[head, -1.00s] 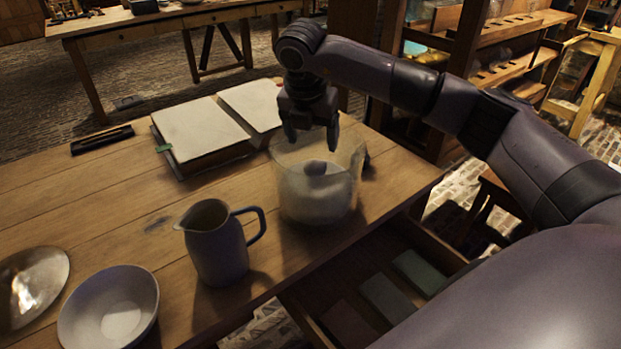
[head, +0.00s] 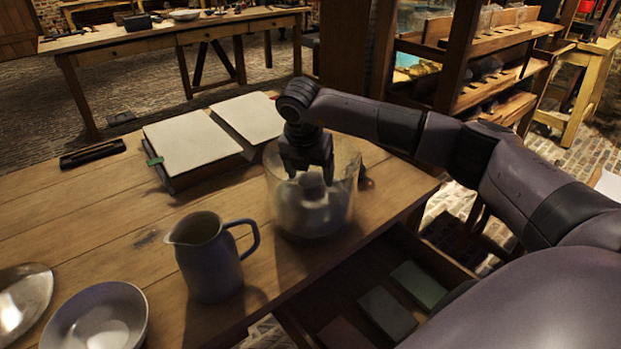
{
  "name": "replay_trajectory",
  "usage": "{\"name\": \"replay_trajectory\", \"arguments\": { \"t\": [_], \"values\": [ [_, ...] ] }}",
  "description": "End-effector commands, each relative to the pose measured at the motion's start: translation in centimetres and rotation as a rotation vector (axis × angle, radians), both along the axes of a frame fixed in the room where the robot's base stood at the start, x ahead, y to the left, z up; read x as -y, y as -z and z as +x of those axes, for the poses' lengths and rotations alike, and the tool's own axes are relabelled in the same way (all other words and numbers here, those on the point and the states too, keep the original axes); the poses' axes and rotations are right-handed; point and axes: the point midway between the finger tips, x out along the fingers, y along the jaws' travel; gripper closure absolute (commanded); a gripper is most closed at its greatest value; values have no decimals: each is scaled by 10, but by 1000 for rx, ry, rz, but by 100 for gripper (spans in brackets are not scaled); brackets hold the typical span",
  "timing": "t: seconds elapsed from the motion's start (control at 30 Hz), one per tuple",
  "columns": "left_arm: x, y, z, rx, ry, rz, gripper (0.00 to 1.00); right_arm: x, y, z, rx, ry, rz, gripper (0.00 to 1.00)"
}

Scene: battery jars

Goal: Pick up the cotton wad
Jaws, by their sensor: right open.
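A glass jar (head: 343,205) stands on the wooden table near its right end. Inside it is a pale, rounded lump that looks like the cotton wad (head: 312,184), resting on other pale contents that show dimly through the glass. My right gripper (head: 310,176) points straight down into the jar's mouth. Its jaws are open, with the fingertips at the wad, one on each side of it. I cannot tell whether the fingers touch it. My left gripper is not in view.
A grey pitcher (head: 208,258) stands in front of the jar, with a bowl (head: 97,318) and a shiny plate (head: 22,300) to the left. An open book (head: 190,143) lies behind. An open drawer (head: 345,280) holds several coloured blocks. The table's left middle is clear.

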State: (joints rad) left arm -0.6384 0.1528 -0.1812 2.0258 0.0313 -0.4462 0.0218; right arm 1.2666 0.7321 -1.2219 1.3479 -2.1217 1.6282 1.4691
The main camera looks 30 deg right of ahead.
Motion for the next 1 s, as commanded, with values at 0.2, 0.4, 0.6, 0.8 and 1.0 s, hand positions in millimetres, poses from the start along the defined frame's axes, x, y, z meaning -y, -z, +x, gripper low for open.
{"name": "replay_trajectory", "arguments": {
  "t": [0.2,0.4,0.6,0.8,1.0],
  "values": [
    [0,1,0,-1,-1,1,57,0,0,0,0,0,0,60],
    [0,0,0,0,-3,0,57,0,0,0,0,0,0,82],
    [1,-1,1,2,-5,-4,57,0,-1,0,0,0,0,82],
    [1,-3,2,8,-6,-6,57,0,-9,0,0,0,0,82],
    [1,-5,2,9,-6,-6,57,0,-38,1,5,1,1,82]
  ]
}}
